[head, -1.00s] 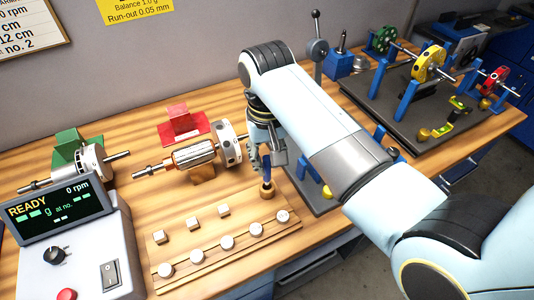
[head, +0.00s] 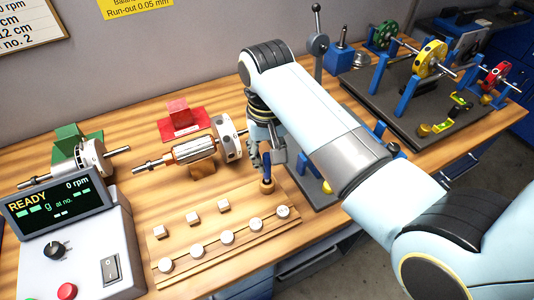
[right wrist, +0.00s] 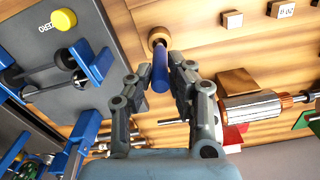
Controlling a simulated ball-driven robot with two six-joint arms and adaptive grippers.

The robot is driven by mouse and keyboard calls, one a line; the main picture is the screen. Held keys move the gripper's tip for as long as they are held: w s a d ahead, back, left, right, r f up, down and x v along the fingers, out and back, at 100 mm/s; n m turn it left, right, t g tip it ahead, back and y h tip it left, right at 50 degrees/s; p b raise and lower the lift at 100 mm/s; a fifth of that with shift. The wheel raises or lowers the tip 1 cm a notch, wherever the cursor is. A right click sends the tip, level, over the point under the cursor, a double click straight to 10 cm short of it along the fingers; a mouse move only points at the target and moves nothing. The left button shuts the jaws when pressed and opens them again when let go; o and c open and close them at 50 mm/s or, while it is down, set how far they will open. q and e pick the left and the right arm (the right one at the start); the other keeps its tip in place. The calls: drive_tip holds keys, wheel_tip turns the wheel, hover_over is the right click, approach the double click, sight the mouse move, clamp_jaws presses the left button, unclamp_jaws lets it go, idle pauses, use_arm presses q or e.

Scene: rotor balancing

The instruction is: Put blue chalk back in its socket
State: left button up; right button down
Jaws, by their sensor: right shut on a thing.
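The blue chalk (head: 267,164) stands roughly upright in my right gripper (head: 267,152), which is shut on it. In the right wrist view the chalk (right wrist: 160,74) sits between the two fingers of the gripper (right wrist: 157,74). The socket, a round brown wooden holder (head: 267,187), is at the back right corner of the wooden board. It also shows in the right wrist view (right wrist: 157,36). The chalk's lower end meets the socket's top; I cannot tell how deep it sits. My left gripper is not in view.
The wooden board (head: 215,250) carries several white-topped round pieces and small wooden blocks. A copper-wound rotor (head: 190,150) lies left of my right gripper. The balancing console (head: 75,240) stands front left. A dark plate (head: 405,110) with coloured wheels is at right.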

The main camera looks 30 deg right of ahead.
sight(267, 178)
drive_tip(key=shift+f+b, duration=0.45)
drive_tip(key=shift+f, duration=1.2)
drive_tip(key=c, duration=1.1)
unclamp_jaws()
drive_tip(key=shift+c, duration=0.2)
drive_tip(key=shift+r, duration=0.1)
